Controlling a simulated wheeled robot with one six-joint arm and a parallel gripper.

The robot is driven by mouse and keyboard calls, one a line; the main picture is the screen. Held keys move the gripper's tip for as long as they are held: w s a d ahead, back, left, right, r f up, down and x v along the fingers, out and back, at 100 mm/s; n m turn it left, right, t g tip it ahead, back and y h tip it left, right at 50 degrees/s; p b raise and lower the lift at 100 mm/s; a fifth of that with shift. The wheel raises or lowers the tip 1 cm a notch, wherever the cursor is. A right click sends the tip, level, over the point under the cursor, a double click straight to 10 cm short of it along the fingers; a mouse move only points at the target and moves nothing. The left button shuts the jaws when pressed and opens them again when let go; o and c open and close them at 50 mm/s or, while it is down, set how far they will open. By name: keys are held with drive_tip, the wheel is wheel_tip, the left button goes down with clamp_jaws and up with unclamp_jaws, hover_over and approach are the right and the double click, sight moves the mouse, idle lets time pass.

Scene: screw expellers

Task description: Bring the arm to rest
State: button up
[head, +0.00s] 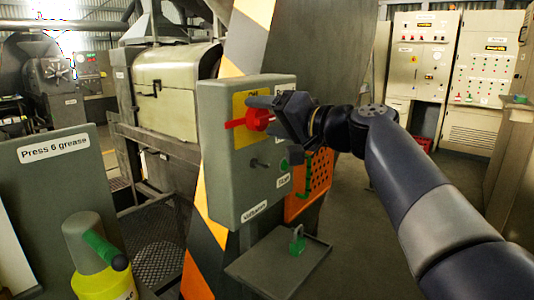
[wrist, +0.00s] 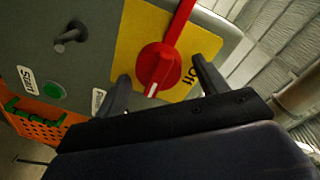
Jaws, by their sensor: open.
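My gripper (wrist: 160,95) is open, its two fingers on either side of the red rotary switch (wrist: 157,66) in the wrist view. I cannot tell whether the fingers touch it. In the head view the red switch (head: 252,119) sits on a yellow plate on the grey control box (head: 226,160), its handle pointing left, and my gripper (head: 262,104) is right up at it. In the wrist view the word "Off" shows beside the knob on the yellow plate (wrist: 132,43). My arm reaches in from the lower right.
Below the switch are a grey peg (head: 258,163) and a green start button (head: 284,165). A small shelf (head: 262,272) carries a green padlock (head: 297,241). An orange perforated board (head: 312,185) hangs behind the box. A yellow grease container (head: 88,250) stands lower left. Electrical cabinets (head: 480,80) stand at the back right.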

drive_tip(key=n, duration=0.4)
drive_tip(key=shift+s+b, duration=0.1)
drive_tip(key=shift+b, duration=0.3)
drive_tip(key=n, duration=0.3)
drive_tip(key=shift+a+n+t, duration=0.1)
drive_tip(key=shift+n+t, duration=0.2)
drive_tip(key=shift+s+d, duration=0.3)
drive_tip(key=shift+d, duration=0.05)
